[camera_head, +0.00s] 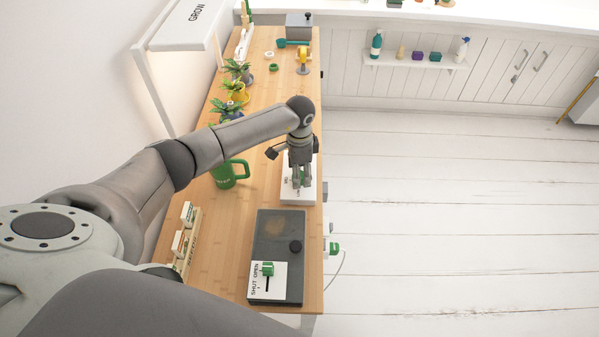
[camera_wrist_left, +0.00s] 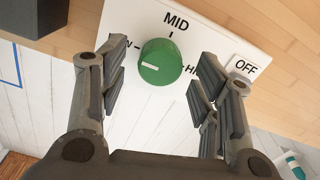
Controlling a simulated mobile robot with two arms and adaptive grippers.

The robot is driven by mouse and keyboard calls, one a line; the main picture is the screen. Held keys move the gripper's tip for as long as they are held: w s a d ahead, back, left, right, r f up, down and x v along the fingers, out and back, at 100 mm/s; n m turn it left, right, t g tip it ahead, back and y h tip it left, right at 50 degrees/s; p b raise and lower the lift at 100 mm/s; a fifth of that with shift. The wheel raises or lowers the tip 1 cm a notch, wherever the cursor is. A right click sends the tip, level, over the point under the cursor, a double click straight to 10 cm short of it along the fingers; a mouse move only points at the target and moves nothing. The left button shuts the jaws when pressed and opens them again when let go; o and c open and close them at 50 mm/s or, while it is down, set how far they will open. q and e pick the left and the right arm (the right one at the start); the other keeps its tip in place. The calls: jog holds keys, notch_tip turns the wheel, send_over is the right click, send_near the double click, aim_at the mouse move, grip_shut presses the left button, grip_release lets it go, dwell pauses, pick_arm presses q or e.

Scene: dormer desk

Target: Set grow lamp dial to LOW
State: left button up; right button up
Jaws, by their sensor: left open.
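The green round dial (camera_wrist_left: 160,62) sits on a white panel (camera_wrist_left: 213,31) in the left wrist view, with MID above it, a partly hidden label ending in W at left and HI at right. In the head view my left gripper (camera_head: 299,180) is over the white panel (camera_head: 287,195) and hides the dial. The lamp marked GROW (camera_head: 185,25) stands at upper left. My right gripper is not in view.
An OFF button (camera_wrist_left: 245,66) is beside the right fingers. A dark box (camera_head: 265,232) with a SHUT/OPEN slider stands nearer me on the desk (camera_head: 215,255). Open floor lies right.

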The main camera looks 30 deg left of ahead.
pick_arm(q)
notch_tip(320, 180, up, 11)
dwell(0.3)
jog(key=shift+f, duration=0.1)
dwell(0.4)
